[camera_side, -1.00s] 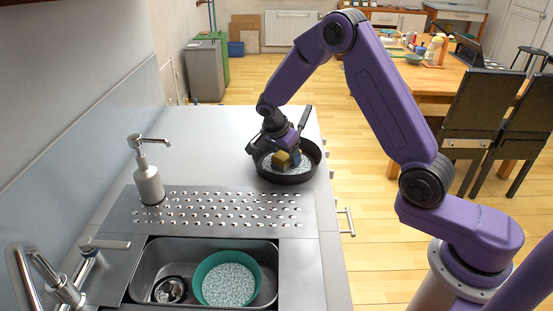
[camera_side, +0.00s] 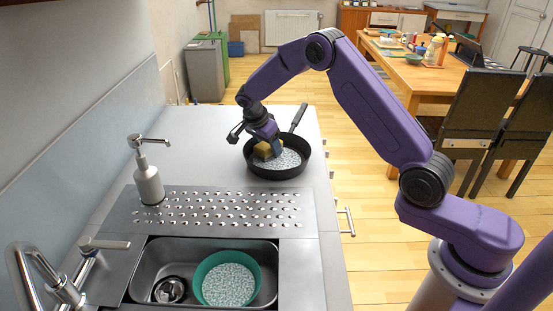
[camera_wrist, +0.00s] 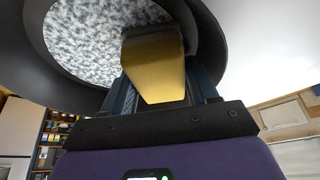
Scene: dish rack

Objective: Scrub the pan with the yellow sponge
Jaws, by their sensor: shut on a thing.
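The black pan (camera_side: 304,165) stands on the counter with its handle pointing to the back right. Its inside bottom (camera_side: 287,160) has a speckled white and blue-grey surface, also seen in the wrist view (camera_wrist: 78,42). My gripper (camera_side: 272,149) is over the left part of the pan, shut on the yellow sponge (camera_side: 263,150). In the wrist view the sponge (camera_wrist: 158,75) sits between the two fingers of my gripper (camera_wrist: 160,88), its far end against or close to the speckled surface. The exact contact is hidden.
A soap dispenser (camera_side: 148,183) stands at the left by a perforated drain plate (camera_side: 215,210). The sink (camera_side: 190,250) in front holds a green bowl (camera_side: 254,262) with a speckled inside. A faucet (camera_side: 45,280) is at the lower left. The counter (camera_side: 190,140) left of the pan is clear.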

